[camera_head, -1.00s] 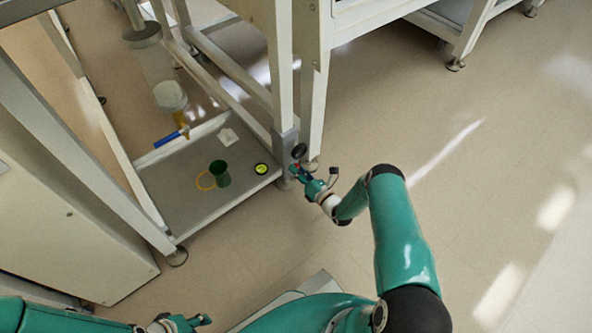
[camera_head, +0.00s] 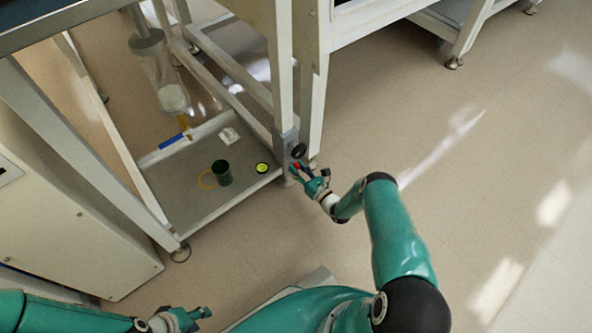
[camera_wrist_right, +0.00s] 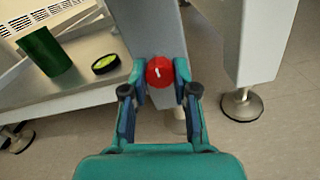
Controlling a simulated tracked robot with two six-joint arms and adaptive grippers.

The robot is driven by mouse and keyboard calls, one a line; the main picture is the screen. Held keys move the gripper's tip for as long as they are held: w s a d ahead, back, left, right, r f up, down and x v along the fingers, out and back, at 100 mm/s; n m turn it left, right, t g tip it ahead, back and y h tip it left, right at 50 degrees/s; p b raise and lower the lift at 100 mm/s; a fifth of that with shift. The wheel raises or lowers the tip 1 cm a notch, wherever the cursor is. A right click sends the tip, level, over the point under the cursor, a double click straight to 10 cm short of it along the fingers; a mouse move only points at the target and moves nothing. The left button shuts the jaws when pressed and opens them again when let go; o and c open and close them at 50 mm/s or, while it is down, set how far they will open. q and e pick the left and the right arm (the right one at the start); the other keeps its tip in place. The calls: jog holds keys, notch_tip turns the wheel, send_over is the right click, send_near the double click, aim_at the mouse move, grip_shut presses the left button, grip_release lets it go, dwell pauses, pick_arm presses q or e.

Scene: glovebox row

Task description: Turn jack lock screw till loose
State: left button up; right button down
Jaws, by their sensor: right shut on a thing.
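The jack lock screw, a round red knob with a white mark (camera_wrist_right: 160,71), sits on the grey post of the glovebox frame. It shows as a small red spot in the head view (camera_head: 297,166). My right gripper (camera_wrist_right: 160,76) has one finger on each side of the red knob and is shut on it. In the head view the right gripper (camera_head: 300,171) is at the foot of the post, below a black round knob (camera_head: 299,151). My left gripper (camera_head: 191,318) is low in the head view, away from the frame; its jaws are too small to judge.
A grey low shelf (camera_head: 190,212) left of the post holds a green cup (camera_head: 222,172), a yellow-and-black round item (camera_head: 262,168) and a blue item (camera_head: 172,141). A footed frame leg (camera_wrist_right: 241,104) stands close right of the gripper. The floor to the right is clear.

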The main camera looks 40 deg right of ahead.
jog(key=shift+s+a+f, duration=0.1)
jog(key=shift+a+f, duration=0.15)
jog(key=shift+f, duration=0.05)
jog(key=c, duration=0.9)
grip_release()
jog(key=shift+d+r, duration=0.1)
jog(key=shift+d, duration=0.05)
jog(key=shift+d, duration=0.1)
